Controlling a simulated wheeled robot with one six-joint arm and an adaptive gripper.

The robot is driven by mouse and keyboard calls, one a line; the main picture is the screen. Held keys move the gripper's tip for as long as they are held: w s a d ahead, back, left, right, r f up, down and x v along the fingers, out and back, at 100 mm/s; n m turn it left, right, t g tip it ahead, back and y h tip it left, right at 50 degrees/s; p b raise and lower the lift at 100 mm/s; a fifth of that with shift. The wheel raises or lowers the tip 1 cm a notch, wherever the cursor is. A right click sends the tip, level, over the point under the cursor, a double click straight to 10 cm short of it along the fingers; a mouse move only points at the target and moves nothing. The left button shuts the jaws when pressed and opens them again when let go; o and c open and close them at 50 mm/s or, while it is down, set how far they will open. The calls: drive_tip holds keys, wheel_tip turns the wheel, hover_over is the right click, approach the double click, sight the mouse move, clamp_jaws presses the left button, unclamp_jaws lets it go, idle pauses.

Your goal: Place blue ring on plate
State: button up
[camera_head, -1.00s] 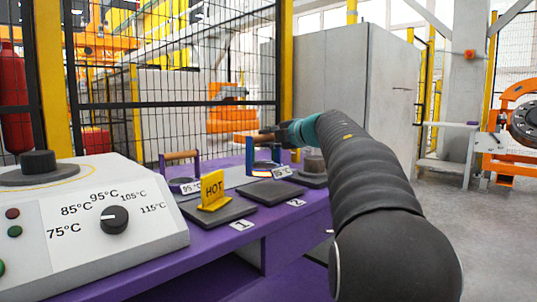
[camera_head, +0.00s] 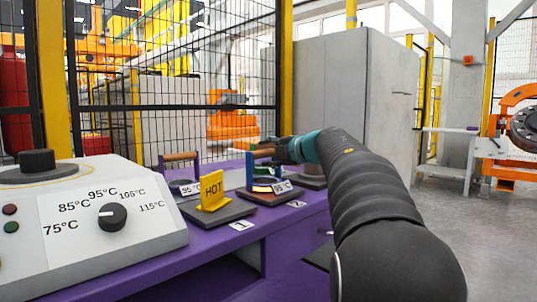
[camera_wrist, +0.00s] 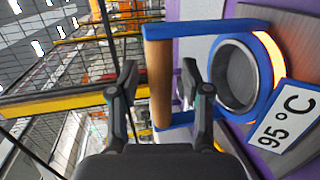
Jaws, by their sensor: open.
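The blue ring (camera_head: 250,174), with a wooden handle and a 95 °C tag, appears to rest on plate 2 (camera_head: 270,199) on the purple bench. In the wrist view the blue ring (camera_wrist: 216,70) shows a dark round opening and an orange glow along its rim. My gripper (camera_head: 275,149) is at the handle. In the wrist view my gripper (camera_wrist: 160,82) is open, with one finger on each side of the wooden handle (camera_wrist: 159,75). My gripper partly hides the handle in the head view.
A yellow HOT sign (camera_head: 212,190) stands on plate 1 (camera_head: 222,213), left of plate 2. A purple ring (camera_head: 196,171) with a wooden handle stands behind it. A grey control box (camera_head: 70,215) with a dial is at left. A black mesh fence (camera_head: 190,104) stands behind the bench.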

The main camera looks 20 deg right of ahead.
drive_tip(key=shift+r, duration=0.1)
drive_tip(key=p+v, duration=0.1)
drive_tip(key=v, duration=1.1)
drive_tip(key=s+a+r+m+t+h, duration=0.2)
drive_tip(key=a+r+m+t+h, duration=0.25)
drive_tip(key=m, duration=0.55)
drive_tip(key=s+a+f+m+g, duration=0.3)
drive_tip(key=s+f, duration=0.5)
drive_tip(key=f, duration=0.4)
drive_tip(key=s+a+f+m+g, duration=0.4)
drive_tip(key=s+a+f+g, duration=0.2)
drive_tip(key=f, duration=0.7)
drive_tip(key=s+a+f+m+g, duration=0.4)
drive_tip(key=s+a+f, duration=0.4)
drive_tip(key=s+f, duration=0.4)
drive_tip(key=shift+a+f+g, duration=0.2)
drive_tip(key=shift+f+g, duration=0.1)
drive_tip(key=shift+g, duration=0.25)
